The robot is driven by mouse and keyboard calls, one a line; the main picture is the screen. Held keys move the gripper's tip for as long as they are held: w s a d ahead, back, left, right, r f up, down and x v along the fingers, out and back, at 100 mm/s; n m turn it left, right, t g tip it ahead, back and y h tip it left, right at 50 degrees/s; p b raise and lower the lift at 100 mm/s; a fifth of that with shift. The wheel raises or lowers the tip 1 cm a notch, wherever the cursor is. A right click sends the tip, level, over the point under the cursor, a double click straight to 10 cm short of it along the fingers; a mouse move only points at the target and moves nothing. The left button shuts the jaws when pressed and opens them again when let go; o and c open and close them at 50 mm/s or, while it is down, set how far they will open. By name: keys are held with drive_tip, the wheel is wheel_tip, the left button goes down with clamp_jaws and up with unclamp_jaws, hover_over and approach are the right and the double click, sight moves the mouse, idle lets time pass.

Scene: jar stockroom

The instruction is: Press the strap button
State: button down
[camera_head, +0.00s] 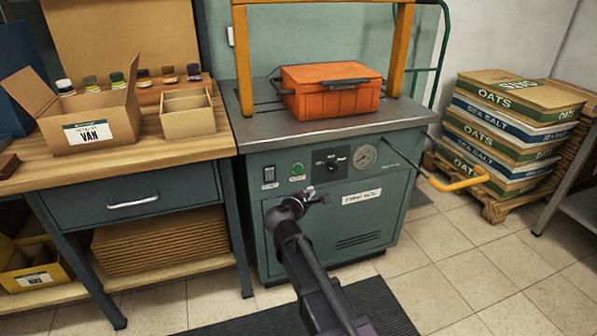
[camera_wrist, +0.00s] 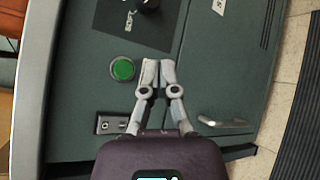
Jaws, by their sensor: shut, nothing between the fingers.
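The strapping machine (camera_head: 370,160) is a grey-green cabinet with a metal top and an orange arch. A round green button (camera_head: 297,170), apparently the strap button, sits on its front panel beside a switch (camera_head: 269,175). The button is fully visible in the wrist view (camera_wrist: 122,68), left of my fingertips. My gripper (camera_head: 324,197) is shut and empty in front of the panel, below and right of the button in the head view. In the wrist view the closed fingertips (camera_wrist: 159,70) are beside the button, apart from it. Their distance to the panel is unclear.
An orange box (camera_head: 330,92) stands on the machine top. A black dial (camera_head: 331,163) and gauge (camera_head: 364,156) are right of the button. A wooden bench (camera_head: 120,150) with cartons and jars adjoins at the left.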

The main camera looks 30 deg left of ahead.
sight(302, 171)
drive_tip(key=shift+w+a, duration=0.1)
drive_tip(key=shift+w+a, duration=3)
drive_tip(key=shift+w, duration=0.05)
drive_tip(key=shift+w+a, duration=0.15)
drive_tip(key=shift+w+a, duration=0.15)
drive_tip(key=shift+w+a, duration=0.3)
idle(1.1)
drive_tip(key=shift+s+d, duration=0.1)
drive_tip(key=shift+s, duration=0.05)
drive_tip(key=shift+s+d, duration=0.45)
drive_tip(key=shift+d, duration=0.05)
